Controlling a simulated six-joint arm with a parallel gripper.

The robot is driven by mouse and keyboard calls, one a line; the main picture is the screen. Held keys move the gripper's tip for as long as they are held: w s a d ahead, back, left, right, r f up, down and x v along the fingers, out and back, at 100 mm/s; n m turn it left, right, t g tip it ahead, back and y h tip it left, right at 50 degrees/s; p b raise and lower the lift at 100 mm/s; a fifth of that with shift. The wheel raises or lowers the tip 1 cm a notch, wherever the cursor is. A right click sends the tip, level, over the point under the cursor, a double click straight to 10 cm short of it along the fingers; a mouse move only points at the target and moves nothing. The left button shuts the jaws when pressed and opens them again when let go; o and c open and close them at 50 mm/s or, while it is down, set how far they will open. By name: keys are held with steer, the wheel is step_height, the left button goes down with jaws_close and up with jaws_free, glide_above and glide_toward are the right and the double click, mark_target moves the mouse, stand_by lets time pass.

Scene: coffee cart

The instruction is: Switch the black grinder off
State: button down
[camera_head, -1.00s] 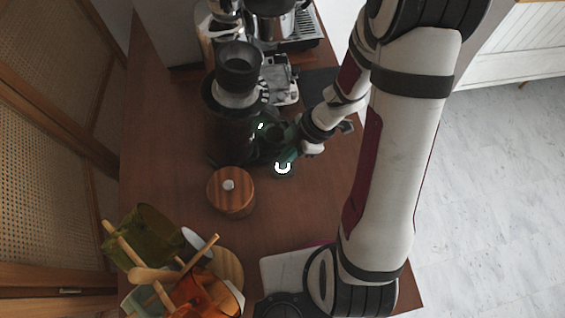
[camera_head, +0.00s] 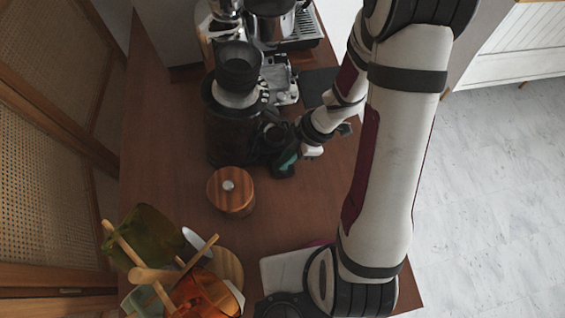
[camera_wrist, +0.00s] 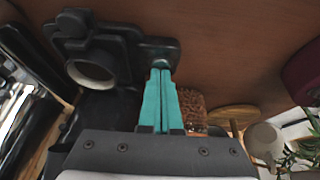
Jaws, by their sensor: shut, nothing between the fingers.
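The black grinder (camera_head: 228,135) stands upright on the wooden counter, with a dark hopper (camera_head: 238,65) on top. No light shows on it now. My gripper (camera_head: 285,160) is at the grinder's right front side, its teal fingers partly hidden by my wrist. In the wrist view my gripper (camera_wrist: 161,72) has its two teal fingers together with nothing between them. Their tips are at a rounded black end part of the grinder (camera_wrist: 120,48), touching it or very close. The switch itself is hidden or cannot be made out behind the fingertips.
A round wooden canister (camera_head: 231,195) stands just in front of the grinder. An espresso machine (camera_head: 272,25) is behind it. An olive bowl (camera_head: 145,238), an orange container (camera_head: 200,292) and wooden utensils are at the front left. The counter (camera_head: 300,215) is clear right of the canister.

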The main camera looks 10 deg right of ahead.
steer(key=shift+r, duration=2.8)
steer(key=shift+w, duration=0.1)
